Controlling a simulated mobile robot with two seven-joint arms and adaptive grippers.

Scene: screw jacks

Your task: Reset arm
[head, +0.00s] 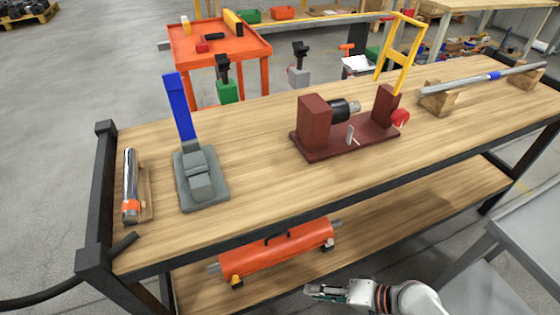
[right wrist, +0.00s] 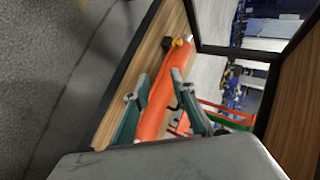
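My right gripper (head: 312,291) is low in front of the workbench in the head view, near the front edge of the lower shelf. In the right wrist view its two fingers (right wrist: 159,78) are spread apart with nothing held between them. The orange cylinder (head: 277,249) on the lower shelf shows beyond and between the fingers in the wrist view (right wrist: 160,98); I see no grip on it. My left gripper is in neither view.
The wooden bench top (head: 255,190) holds a grey base with a blue lever (head: 181,108), a dark red fixture (head: 315,122), a chrome cylinder (head: 130,180) and a metal rod (head: 520,72). An orange cart (head: 222,50) stands behind. Grey steps (head: 525,235) stand at right.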

